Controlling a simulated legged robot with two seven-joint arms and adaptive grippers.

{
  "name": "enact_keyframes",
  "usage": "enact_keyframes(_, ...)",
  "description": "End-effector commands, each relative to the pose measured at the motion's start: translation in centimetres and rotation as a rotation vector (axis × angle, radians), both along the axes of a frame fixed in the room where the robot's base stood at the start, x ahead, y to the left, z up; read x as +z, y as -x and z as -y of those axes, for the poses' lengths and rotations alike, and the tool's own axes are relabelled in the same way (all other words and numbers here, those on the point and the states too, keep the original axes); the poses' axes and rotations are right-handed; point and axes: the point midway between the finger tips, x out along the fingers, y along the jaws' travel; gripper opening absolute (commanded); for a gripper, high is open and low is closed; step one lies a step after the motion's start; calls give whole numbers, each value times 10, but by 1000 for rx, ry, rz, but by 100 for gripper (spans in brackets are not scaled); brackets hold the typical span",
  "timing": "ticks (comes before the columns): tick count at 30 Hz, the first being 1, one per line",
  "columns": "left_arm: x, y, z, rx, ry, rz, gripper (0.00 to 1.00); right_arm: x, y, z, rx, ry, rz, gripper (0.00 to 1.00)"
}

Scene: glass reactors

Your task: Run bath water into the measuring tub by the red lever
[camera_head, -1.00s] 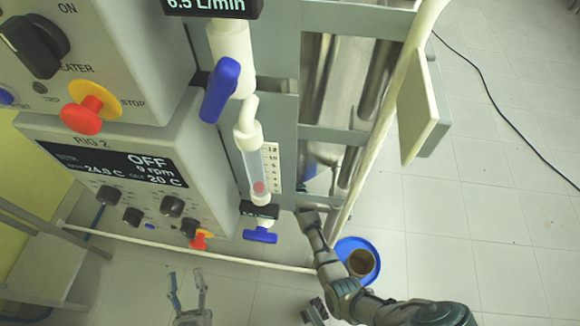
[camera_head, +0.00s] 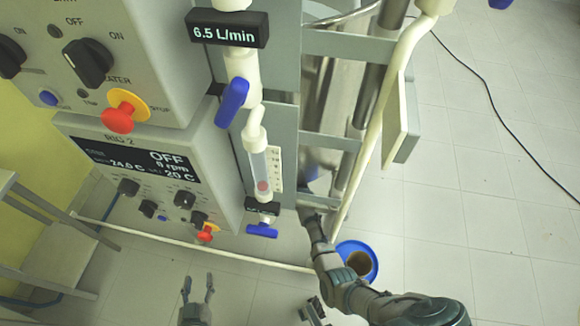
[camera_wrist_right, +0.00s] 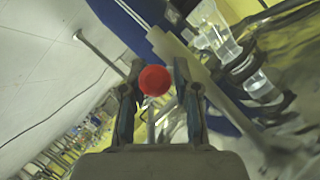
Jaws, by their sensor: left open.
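A red round knob (camera_wrist_right: 154,80), which looks like the end of the red lever, shows in the right wrist view. It lies between the fingertips of my right gripper (camera_wrist_right: 158,72), which are spread with a gap on its right side. Whether the left finger touches it I cannot tell. In the head view my right arm reaches from the lower right to the rig's frame, and its gripper is hidden there. My left gripper (camera_head: 198,284) is open and empty, low in front of the rig. I cannot make out the measuring tub for sure.
The rig's panel (camera_head: 150,170) has a red stop button (camera_head: 118,120), and blue-handled valves (camera_head: 232,102) sit by a flow tube (camera_head: 262,170). A blue round dish (camera_head: 345,246) with a brownish middle is on the floor beside my right arm. Glassware (camera_wrist_right: 213,28) is at upper right in the wrist view.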

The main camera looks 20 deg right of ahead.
Motion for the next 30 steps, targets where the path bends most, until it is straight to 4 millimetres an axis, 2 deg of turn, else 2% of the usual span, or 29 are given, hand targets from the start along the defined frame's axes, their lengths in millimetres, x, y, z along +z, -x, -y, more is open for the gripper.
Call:
enact_keyframes(2, 0, -1, 0, 0, 0, 0, 51, 0, 0, -1, 1, 0, 1, 51)
enact_keyframes(14, 1, 1, 1, -1, 1, 2, 51, 1, 6, 1, 0, 3, 0, 51)
enact_keyframes(20, 1, 0, 1, -1, 0, 3, 51, 10, 32, -2, -1, 4, 0, 51)
enact_keyframes(30, 1, 0, 0, 0, 0, 3, 51, 31, 93, -11, -1, 2, 0, 51)
